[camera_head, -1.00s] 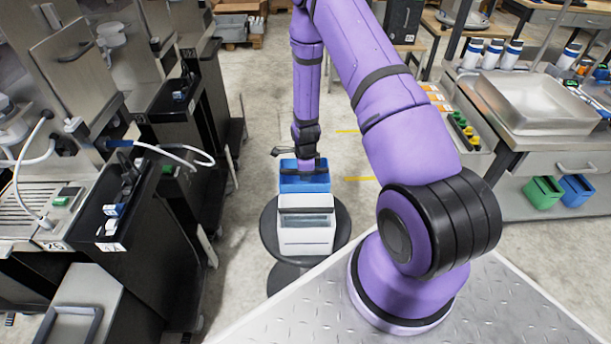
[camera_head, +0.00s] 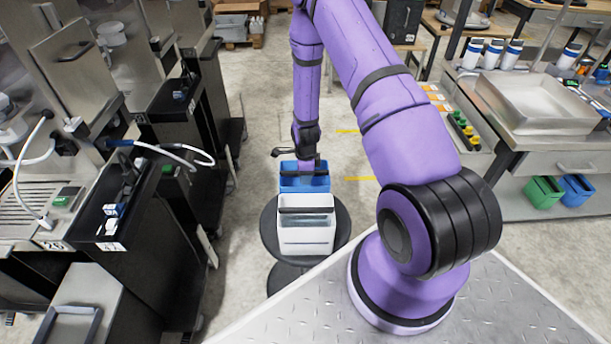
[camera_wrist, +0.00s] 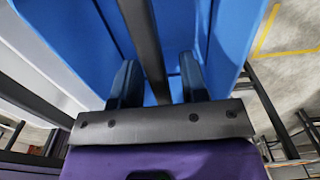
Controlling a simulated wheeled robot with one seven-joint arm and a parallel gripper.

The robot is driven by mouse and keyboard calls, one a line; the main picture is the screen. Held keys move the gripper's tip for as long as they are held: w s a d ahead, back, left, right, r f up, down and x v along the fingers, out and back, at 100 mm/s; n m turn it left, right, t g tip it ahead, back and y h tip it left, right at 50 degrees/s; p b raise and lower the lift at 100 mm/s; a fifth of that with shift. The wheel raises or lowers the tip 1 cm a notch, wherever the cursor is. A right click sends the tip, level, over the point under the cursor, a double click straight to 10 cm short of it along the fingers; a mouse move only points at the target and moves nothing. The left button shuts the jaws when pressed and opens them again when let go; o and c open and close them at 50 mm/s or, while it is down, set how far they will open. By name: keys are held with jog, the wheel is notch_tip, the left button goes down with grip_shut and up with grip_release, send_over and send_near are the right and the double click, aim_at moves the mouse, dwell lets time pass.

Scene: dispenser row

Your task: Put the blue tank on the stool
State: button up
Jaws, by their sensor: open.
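The blue tank (camera_head: 318,183) is just behind a white tank, at the far side of the round dark stool (camera_head: 340,232). Its lower part is hidden by the white tank, so I cannot see its base meet the stool. The blue tank looks upright. My gripper (camera_head: 308,166) is at the top of the blue tank. In the wrist view my gripper (camera_wrist: 160,70) is open, with one finger on each side of the tank's dark handle bar (camera_wrist: 146,40). The blue walls (camera_wrist: 232,35) lie around the fingers.
The white tank (camera_head: 306,236), with a dark handle, stands on the front of the stool. Black dispenser cabinets (camera_head: 135,225) line the left. A bench with a metal sink (camera_head: 535,100) is at right, with a green bin (camera_head: 543,192) and another blue bin (camera_head: 576,190) below.

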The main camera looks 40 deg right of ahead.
jog(key=s+a+r+n+t, duration=0.15)
jog(key=r+n, duration=0.25)
jog(key=r, duration=0.9)
jog(key=s+a+r+n, duration=0.1)
jog(key=a+r+n, duration=0.2)
jog(key=r, duration=1)
jog(key=s+a+r+n+t, duration=0.1)
jog(key=s+a+r+n, duration=0.2)
jog(key=r, duration=1.1)
jog(key=s+a+r+n+t, duration=0.1)
jog(key=s+a+r+n, duration=0.1)
jog(key=s+r+n, duration=0.5)
jog(key=s+a+r+n+t, duration=0.1)
jog(key=s+a+r+n, duration=0.2)
jog(key=s+r+n, duration=0.4)
jog(key=s+r, duration=0.1)
jog(key=s, duration=0.6)
jog(key=shift+a+n+t, duration=0.3)
jog(key=shift+n+t, duration=0.05)
jog(key=shift+n, duration=0.05)
